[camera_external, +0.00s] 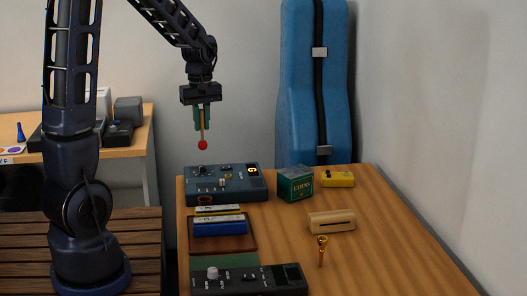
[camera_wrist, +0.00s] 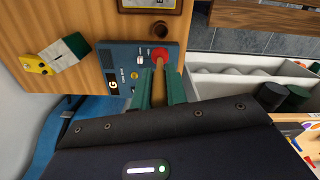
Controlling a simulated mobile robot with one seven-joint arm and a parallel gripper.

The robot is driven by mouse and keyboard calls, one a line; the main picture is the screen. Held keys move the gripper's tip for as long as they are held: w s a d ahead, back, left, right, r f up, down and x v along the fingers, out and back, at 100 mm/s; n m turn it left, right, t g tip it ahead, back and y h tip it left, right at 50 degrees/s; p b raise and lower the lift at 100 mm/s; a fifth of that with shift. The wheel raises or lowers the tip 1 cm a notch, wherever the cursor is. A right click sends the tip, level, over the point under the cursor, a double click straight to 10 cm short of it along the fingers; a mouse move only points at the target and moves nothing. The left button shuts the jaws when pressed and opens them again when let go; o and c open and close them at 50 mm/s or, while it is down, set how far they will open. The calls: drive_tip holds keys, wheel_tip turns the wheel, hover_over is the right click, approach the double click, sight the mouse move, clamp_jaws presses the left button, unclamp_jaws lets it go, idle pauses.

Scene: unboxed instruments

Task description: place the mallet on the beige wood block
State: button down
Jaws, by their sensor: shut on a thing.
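The mallet, a thin wooden stick with a red ball head (camera_external: 202,145), hangs head down from my gripper (camera_external: 202,122). My gripper's green fingers are shut on its stick, above and behind the blue-grey device on the table. In the wrist view the red head (camera_wrist: 160,55) shows just beyond the fingertips of my gripper (camera_wrist: 160,88). The beige wood block (camera_external: 332,222), with a dark slot, lies on the table to the right and nearer the camera, well below the mallet and apart from it. I do not see the block in the wrist view.
The blue-grey device (camera_external: 228,184) lies below my gripper. A green box (camera_external: 295,184) and a yellow pedal (camera_external: 338,178) stand behind the block. A brass mouthpiece (camera_external: 321,250) stands in front of it. A tall blue case (camera_external: 300,90) rises behind the table.

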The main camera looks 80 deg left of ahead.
drive_tip(key=w+d+r, duration=0.1)
drive_tip(key=w+d, duration=0.4)
drive_tip(key=w, duration=0.7)
drive_tip(key=w+d+r, duration=0.2)
drive_tip(key=w+d, duration=0.4)
drive_tip(key=w, duration=0.5)
drive_tip(key=w+d+r, duration=0.1)
drive_tip(key=w+d, duration=0.4)
drive_tip(key=w, duration=0.7)
wheel_tip(320, 180, down, 20)
drive_tip(key=shift+s+a+r, duration=0.1)
drive_tip(key=shift+r, duration=0.1)
drive_tip(key=shift+f, duration=0.1)
drive_tip(key=c, duration=1.4)
unclamp_jaws()
